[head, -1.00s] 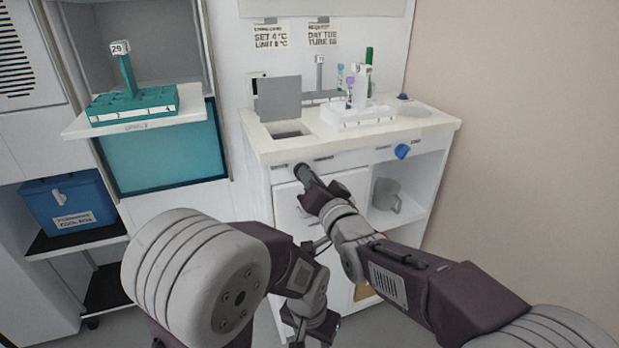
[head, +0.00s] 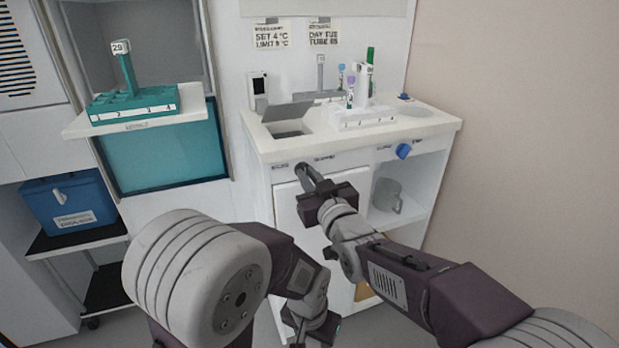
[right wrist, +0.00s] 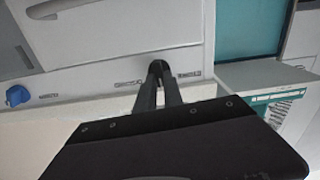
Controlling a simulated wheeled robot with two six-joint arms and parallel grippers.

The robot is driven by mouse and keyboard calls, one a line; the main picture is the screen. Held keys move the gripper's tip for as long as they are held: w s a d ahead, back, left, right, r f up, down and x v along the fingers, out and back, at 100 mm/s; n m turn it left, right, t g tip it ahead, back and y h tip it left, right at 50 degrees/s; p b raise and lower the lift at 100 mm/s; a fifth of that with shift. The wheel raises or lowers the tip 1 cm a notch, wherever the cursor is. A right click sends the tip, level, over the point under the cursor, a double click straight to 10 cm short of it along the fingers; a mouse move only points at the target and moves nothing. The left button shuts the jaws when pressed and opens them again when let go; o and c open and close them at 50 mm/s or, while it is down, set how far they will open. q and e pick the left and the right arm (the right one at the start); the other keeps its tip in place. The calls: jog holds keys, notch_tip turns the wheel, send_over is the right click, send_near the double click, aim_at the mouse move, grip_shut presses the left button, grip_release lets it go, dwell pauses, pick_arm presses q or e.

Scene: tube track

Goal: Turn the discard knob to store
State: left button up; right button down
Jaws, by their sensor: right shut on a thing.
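The discard knob (right wrist: 159,67) is on the counter's front edge, below the hatch, between two small labels too blurred to read. It is mostly hidden by my fingers. My right gripper (head: 304,170) is shut on it; the right wrist view shows the two dark fingers meeting there (right wrist: 160,76). Above it, the grey hatch flap (head: 289,111) is tilted low over the dark opening in the counter top, partly open. My left gripper (head: 303,334) hangs low at the bottom of the head view, away from the knob; its jaws are not clear.
A blue knob (head: 403,151) is farther right on the same front edge. A white tube rack (head: 366,118) stands on the counter (head: 441,123). A grey jug (head: 386,196) is on the shelf below. A teal rack (head: 134,103) is on a ledge to the left.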

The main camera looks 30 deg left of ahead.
jog(key=shift+s+a+f+n, duration=0.1)
jog(key=shift+f+n, duration=0.05)
jog(key=shift+n, duration=3.35)
jog(key=c, duration=1.5)
grip_release()
jog(key=shift+o, duration=0.2)
